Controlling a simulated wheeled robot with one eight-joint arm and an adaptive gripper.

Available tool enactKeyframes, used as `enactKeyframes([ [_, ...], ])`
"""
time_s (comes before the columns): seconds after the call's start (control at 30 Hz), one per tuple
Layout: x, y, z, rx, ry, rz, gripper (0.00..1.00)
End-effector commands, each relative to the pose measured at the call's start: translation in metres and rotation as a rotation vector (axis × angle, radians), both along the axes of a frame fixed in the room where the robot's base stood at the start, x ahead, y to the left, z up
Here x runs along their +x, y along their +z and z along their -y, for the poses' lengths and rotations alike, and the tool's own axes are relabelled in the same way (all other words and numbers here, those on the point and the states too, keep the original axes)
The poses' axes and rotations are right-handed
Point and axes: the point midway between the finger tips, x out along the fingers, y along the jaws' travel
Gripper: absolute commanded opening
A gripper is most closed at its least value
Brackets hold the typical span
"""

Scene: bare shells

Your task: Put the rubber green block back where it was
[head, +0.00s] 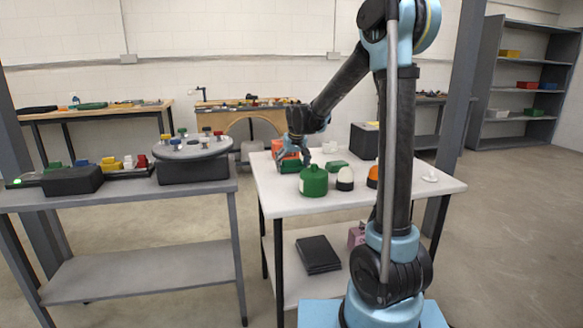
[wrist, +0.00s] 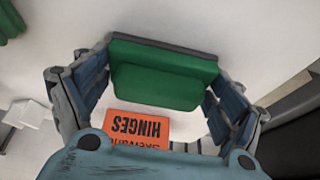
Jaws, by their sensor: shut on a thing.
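A green block (wrist: 165,75) with a dark grey edge lies between the two fingers of my gripper (wrist: 155,88) in the wrist view. My gripper is shut on it. In the head view my gripper (head: 291,156) is over the left part of the white table (head: 262,190), with the held green block (head: 290,167) under it. I cannot tell whether the block touches the table. A second green block (head: 336,167) lies on the table to the right.
An orange box (wrist: 140,127) marked HINGES is close to my gripper. A green canister (head: 313,183), a white-and-black dome (head: 344,180), an orange-and-black piece (head: 372,178) and a dark box (head: 364,141) stand on the table. A grey table (head: 130,195) with a turntable (head: 192,149) is left.

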Motion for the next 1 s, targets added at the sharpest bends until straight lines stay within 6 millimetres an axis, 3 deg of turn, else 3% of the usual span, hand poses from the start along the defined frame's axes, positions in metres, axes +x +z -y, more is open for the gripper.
enactKeyframes([
  [0.13,0.0,-0.002,0.0,0.0,0.0,0.0,0.57],
  [0.17,0.0,-0.001,0.0,0.0,0.0,0.0,0.94],
  [0.2,0.0,-0.001,0.0,0.0,0.0,0.0,1.0],
  [0.7,-0.001,0.002,0.0,0.0,0.0,0.0,1.0],
  [1.0,-0.015,0.036,0.004,0.0,0.001,0.0,1.0],
])
